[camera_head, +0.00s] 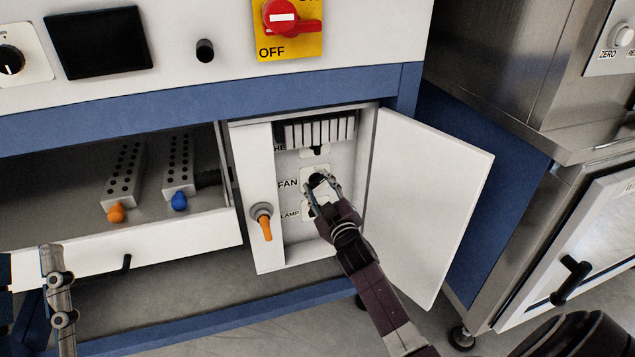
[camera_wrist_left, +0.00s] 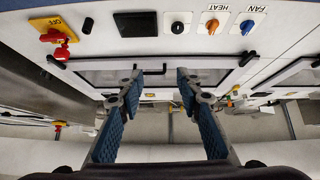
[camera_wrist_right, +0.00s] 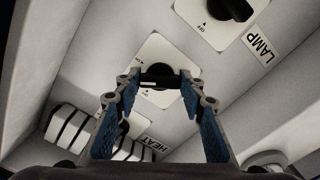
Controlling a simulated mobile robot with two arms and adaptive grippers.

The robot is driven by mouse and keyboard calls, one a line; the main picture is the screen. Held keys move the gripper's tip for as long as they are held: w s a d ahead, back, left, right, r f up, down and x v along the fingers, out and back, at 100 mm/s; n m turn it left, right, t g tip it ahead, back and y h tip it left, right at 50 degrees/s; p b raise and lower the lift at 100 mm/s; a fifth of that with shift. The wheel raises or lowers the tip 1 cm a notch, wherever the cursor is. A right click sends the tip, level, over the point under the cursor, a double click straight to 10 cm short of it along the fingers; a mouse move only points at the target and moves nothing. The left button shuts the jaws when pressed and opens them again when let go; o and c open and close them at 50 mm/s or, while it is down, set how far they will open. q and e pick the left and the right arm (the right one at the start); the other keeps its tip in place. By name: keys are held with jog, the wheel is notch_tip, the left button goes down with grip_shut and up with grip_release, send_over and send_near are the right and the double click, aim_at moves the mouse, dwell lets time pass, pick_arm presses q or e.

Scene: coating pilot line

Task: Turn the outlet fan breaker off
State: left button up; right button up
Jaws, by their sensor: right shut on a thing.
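The fan breaker (camera_head: 318,178) is a black rotary knob on a white plate, in the middle of the open cabinet beside the label FAN (camera_head: 288,184). My right gripper (camera_head: 322,187) is at this knob, its fingers closed on it. In the right wrist view the black knob (camera_wrist_right: 158,74) sits between the fingertips, which hide part of it, so its setting cannot be read. My left gripper (camera_wrist_left: 158,80) is open and empty, away from the cabinet; part of it shows at the lower left of the head view (camera_head: 57,285).
The lamp breaker (camera_wrist_right: 233,8) is close beside, and the heat breaker (camera_head: 316,152) is above. The white door (camera_head: 430,200) stands open to the right. An open drawer (camera_head: 170,245) is on the left.

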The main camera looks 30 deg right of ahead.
pick_arm(q)
jog(key=shift+w+d+f+g, duration=0.1)
jog(key=shift+w+f+g, duration=0.45)
jog(key=shift+f, duration=0.1)
pick_arm(e)
jog(key=shift+n, duration=1)
jog(key=n, duration=0.2)
jog(key=shift+n+p, duration=0.3)
jog(key=n, duration=0.5)
jog(key=shift+n, duration=0.4)
jog(key=o, duration=1.4)
pick_arm(q)
jog(key=w+f, duration=0.1)
jog(key=f+g, duration=0.1)
jog(key=shift+w+f+g+y, duration=0.25)
jog(key=shift+w+f+y, duration=0.05)
jog(key=shift+w, duration=0.05)
